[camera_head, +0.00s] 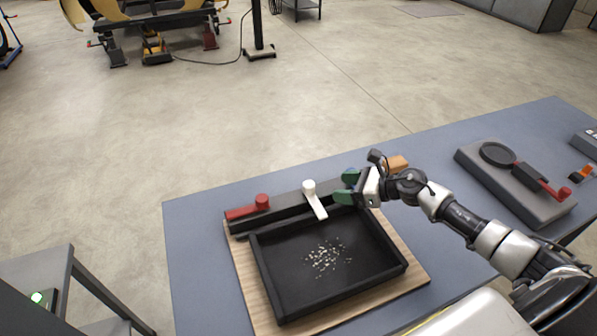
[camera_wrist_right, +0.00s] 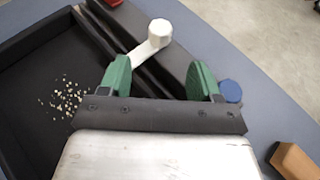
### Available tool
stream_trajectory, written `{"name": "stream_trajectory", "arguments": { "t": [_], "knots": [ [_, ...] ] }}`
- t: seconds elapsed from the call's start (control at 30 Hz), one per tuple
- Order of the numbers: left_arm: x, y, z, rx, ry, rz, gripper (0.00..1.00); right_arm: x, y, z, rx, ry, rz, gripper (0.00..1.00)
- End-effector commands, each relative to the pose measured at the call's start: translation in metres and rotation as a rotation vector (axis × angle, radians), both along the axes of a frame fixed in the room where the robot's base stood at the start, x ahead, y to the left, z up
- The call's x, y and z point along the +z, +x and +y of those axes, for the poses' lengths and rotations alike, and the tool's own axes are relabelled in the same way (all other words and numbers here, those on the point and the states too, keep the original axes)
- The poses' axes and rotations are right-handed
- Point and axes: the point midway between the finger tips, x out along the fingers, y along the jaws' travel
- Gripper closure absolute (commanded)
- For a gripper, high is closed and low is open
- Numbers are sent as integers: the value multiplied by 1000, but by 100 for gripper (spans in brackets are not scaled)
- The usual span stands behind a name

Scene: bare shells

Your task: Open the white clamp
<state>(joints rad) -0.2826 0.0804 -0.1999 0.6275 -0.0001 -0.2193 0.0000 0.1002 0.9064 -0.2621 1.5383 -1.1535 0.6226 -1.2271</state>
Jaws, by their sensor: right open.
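The white clamp (camera_head: 315,200) sits on a dark bar at the back edge of a black tray (camera_head: 290,314). Its round knob stands on the bar, and its lever points toward the front over the tray's back rim. In the right wrist view the white clamp (camera_wrist_right: 158,36) lies just ahead of the fingertips, toward the left finger. My right gripper (camera_head: 347,187), with green fingers, is just right of the clamp in the head view. It also shows in the wrist view (camera_wrist_right: 160,75), open, with nothing held between its fingers. My left gripper is not in view.
A red clamp (camera_head: 247,208) lies along the bar left of the white one. Small pale bits (camera_head: 327,256) lie in the tray, which sits on a wooden board (camera_head: 254,300). An orange-brown block (camera_head: 398,163) stands behind my right wrist. A grey fixture (camera_head: 520,190) is at right.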

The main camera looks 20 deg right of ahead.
Motion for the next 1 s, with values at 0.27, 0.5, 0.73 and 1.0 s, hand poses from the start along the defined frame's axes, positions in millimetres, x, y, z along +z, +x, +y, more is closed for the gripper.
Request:
{"name": "stream_trajectory", "arguments": {
  "t": [0.27, 0.5, 0.73, 1.0],
  "knots": [
    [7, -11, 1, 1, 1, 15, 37, -6, 13, 10, 7, -7, 1, 37],
    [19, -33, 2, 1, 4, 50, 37, -23, 45, 40, 7, -5, 1, 37],
    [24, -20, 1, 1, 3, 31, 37, -37, 67, 59, 6, -8, 1, 37],
    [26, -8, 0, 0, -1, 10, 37, -43, 74, 65, 7, -10, 2, 37]
  ]
}}
